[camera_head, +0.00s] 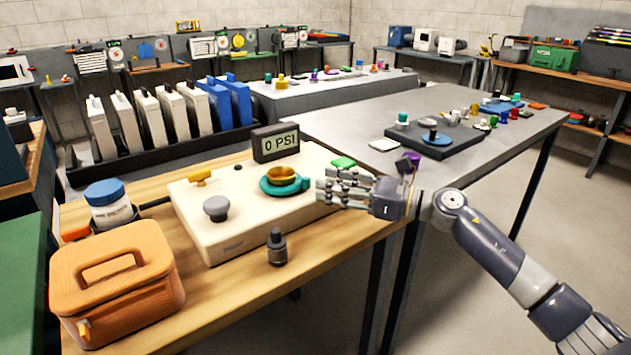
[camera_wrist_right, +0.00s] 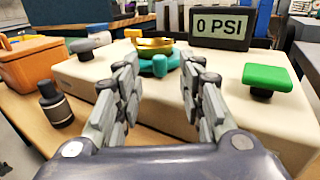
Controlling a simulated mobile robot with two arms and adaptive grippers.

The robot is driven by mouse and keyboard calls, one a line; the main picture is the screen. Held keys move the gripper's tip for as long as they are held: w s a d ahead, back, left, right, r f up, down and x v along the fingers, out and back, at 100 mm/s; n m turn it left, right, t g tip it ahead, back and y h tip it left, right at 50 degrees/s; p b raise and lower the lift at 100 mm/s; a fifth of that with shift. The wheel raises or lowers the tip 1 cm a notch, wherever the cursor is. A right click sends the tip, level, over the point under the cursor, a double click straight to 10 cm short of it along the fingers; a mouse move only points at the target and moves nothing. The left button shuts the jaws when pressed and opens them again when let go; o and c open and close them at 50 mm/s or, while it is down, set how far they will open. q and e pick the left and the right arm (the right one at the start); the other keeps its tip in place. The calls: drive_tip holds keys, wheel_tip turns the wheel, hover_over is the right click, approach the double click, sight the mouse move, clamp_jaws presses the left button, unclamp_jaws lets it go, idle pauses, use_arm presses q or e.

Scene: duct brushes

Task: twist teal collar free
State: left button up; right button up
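The teal collar (camera_head: 283,186) is a ring with small lugs around a brass fitting (camera_head: 281,175), on top of a cream pressure unit (camera_head: 236,229). In the wrist view the teal collar (camera_wrist_right: 172,61) lies just beyond my fingertips, one lug facing me. My right gripper (camera_head: 322,190) is at the collar's right side; in the wrist view the right gripper (camera_wrist_right: 160,75) has its fingers spread with nothing held between them. I cannot tell whether a fingertip touches the collar. My left gripper is not in view.
The unit also bears a yellow valve handle (camera_head: 200,176), a grey knob (camera_head: 216,208), a green button (camera_head: 343,162) and a display (camera_head: 276,142) reading 0 PSI. A small dark bottle (camera_head: 277,247) stands in front. An orange case (camera_head: 117,283) sits at the left. The front right wood surface is clear.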

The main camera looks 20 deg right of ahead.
drive_tip(key=shift+x, duration=2)
clamp_jaws()
